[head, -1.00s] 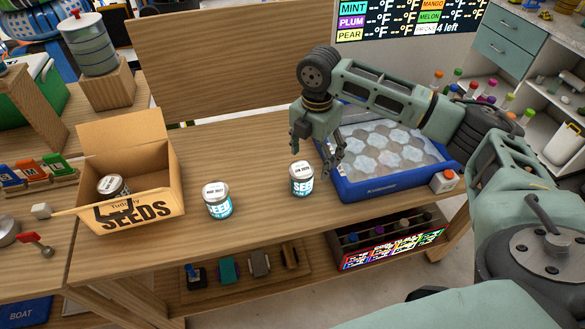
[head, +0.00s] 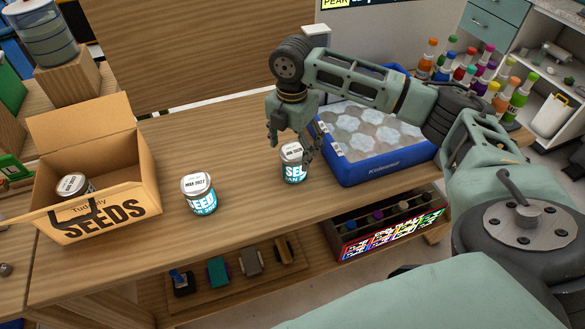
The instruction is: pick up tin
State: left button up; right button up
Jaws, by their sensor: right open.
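Two seed tins with blue-and-white labels and pale lids stand upright on the wooden table. One tin (head: 199,194) is left of centre. The other tin (head: 293,163) is further right, near the blue ice tray. A third tin (head: 74,187) lies inside the open cardboard seeds box (head: 105,213), partly hidden by its walls. My right gripper (head: 291,150) is open, fingers pointing down, at the right-hand tin. One finger is left of this tin and the other at its right side. Whether they touch it I cannot tell. My left gripper is out of view.
The blue ice tray (head: 384,170) stands just right of the right-hand tin. A wooden back panel (head: 190,50) rises behind the table. A lower shelf (head: 226,292) holds several small blocks. The tabletop between box and tray is mostly clear.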

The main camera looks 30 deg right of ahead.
jog(key=shift+s+f, duration=0.1)
jog(key=shift+f, duration=0.55)
jog(key=f, duration=0.1)
jog(key=f+p, duration=0.1)
jog(key=f, duration=0.3)
jog(key=shift+w+d+f, duration=0.2)
jog(key=shift+w+f, duration=0.05)
jog(key=shift+w, duration=0.05)
jog(key=shift+f, duration=0.55)
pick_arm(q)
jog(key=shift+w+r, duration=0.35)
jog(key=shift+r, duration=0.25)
pick_arm(e)
jog(key=c, duration=1.4)
